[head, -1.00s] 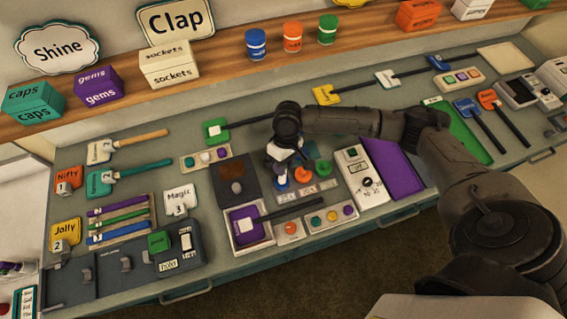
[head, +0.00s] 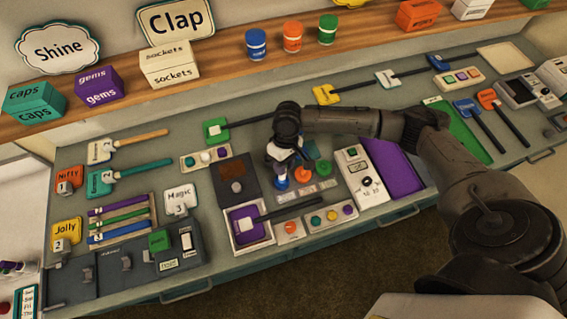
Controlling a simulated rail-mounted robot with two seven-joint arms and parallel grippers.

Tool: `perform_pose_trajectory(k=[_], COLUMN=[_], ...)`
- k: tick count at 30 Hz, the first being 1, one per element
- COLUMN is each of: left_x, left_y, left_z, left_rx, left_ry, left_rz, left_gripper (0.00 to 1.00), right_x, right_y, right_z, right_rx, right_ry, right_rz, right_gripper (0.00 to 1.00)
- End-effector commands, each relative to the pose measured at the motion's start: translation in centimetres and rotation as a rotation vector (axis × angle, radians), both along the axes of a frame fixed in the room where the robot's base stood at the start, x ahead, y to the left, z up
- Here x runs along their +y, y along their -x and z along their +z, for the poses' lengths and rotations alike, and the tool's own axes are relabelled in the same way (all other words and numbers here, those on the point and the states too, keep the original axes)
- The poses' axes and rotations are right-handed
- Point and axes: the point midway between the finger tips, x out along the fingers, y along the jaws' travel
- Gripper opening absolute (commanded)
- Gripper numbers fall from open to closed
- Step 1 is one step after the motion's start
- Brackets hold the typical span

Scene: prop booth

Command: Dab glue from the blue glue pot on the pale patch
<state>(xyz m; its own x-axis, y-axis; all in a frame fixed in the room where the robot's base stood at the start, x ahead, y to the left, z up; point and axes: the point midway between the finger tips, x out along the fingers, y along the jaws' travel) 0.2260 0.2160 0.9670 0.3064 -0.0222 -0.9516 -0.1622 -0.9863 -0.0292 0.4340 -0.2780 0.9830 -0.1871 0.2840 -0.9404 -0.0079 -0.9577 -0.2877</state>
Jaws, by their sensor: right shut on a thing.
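The blue glue pot (head: 281,183) stands at the left of a short row on the bench, beside an orange pot (head: 303,173) and a green pot (head: 323,167). My right gripper (head: 281,164) points down right over the blue pot. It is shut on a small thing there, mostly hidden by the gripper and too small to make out. My left gripper is out of view.
A dark panel (head: 229,190) with a brown square lies left of the pots. A small panel with round buttons (head: 345,212) is in front and a white switch box (head: 360,175) is to the right. Other paddles, such as a green one (head: 216,132), lie behind.

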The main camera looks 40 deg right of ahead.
Motion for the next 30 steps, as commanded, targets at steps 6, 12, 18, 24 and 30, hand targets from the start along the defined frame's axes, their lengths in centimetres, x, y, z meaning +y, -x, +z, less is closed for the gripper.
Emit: perform_pose_trajectory(k=[6, 12, 18, 24, 30], left_x=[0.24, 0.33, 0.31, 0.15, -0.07], left_y=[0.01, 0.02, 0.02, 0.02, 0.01], left_z=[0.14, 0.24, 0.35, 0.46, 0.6], left_rx=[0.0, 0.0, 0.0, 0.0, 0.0], left_ry=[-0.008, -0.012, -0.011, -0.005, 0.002], left_rz=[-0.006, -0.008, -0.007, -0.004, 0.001], left_gripper=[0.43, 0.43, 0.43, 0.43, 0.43], right_x=[0.0, 0.0, 0.01, 0.0, 0.0], right_y=[0.03, 0.03, 0.04, 0.04, 0.05], right_z=[-0.05, -0.07, -0.1, -0.13, -0.17], right_rx=[0.001, 0.001, 0.001, 0.001, 0.001], right_ry=[0.0, 0.0, 0.0, 0.0, 0.001], right_rz=[0.0, 0.0, 0.0, 0.0, 0.0], right_gripper=[0.03, 0.03, 0.03, 0.03, 0.03])
